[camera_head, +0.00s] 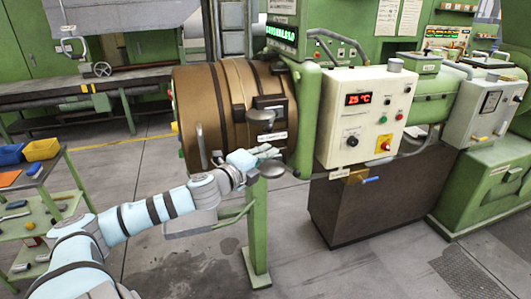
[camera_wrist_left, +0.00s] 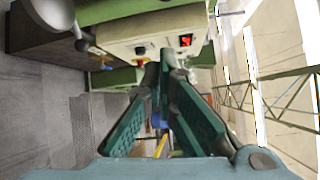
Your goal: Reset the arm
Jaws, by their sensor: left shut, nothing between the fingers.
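My left arm reaches in from the lower left in the head view. My right gripper is in neither view.
A cream control box (camera_head: 362,117) with a red display is to the right of the gripper. A green post (camera_head: 258,235) stands just below it. A tool cart (camera_head: 45,225) with blue and yellow bins is at the left. Grey floor (camera_head: 180,265) is open in front.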

